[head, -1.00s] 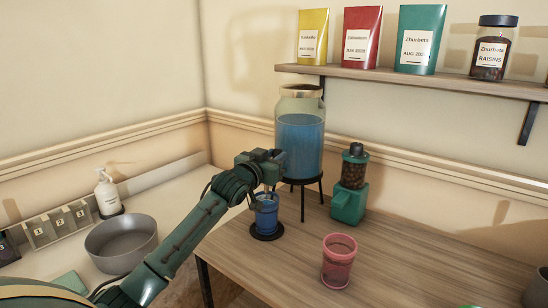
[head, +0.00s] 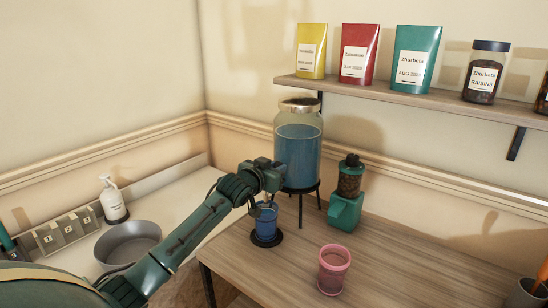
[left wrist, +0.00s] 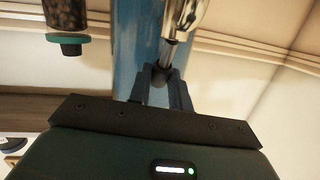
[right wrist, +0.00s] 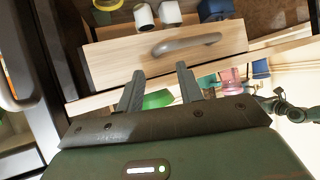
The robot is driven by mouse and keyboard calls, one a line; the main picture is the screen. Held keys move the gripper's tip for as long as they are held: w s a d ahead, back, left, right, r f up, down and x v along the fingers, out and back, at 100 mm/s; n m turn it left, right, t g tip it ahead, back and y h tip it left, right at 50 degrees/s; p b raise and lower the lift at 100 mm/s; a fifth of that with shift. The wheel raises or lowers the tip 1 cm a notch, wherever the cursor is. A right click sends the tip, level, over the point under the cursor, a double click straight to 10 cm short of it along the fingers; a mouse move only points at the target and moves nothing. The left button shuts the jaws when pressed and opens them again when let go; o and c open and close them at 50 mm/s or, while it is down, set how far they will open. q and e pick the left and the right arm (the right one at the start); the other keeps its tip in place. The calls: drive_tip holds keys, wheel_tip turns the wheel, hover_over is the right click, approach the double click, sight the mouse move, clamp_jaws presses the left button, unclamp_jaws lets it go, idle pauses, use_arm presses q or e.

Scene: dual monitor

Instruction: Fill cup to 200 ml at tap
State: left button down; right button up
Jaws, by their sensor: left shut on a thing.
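A large glass jar (head: 298,158) of blue liquid stands on a black stand at the back of the wooden table. Its metal tap (left wrist: 183,18) shows in the left wrist view. My left gripper (head: 271,188) is at the jar's front, shut on a small part of the tap; it also shows in the left wrist view (left wrist: 161,82). A blue cup (head: 266,223) stands upright on a round black base just below this gripper. Its level and any stream into it cannot be made out. My right gripper (right wrist: 158,85) is open and empty, facing a wooden drawer front.
A pink cup (head: 334,268) stands in front on the table. A green grinder-like dispenser (head: 347,195) is right of the jar. A shelf (head: 400,90) with packets and jars hangs above. A grey bowl (head: 128,245) and a soap bottle (head: 112,200) are at left.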

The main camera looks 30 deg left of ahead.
idle(0.3)
use_arm(q)
drive_tip(key=c, duration=1.3)
unclamp_jaws()
drive_tip(key=shift+w, duration=0.1)
drive_tip(key=s+r, duration=0.2)
drive_tip(key=s, duration=1.1)
drive_tip(key=shift+d+r+b, duration=0.25)
drive_tip(key=shift+d+b, duration=0.2)
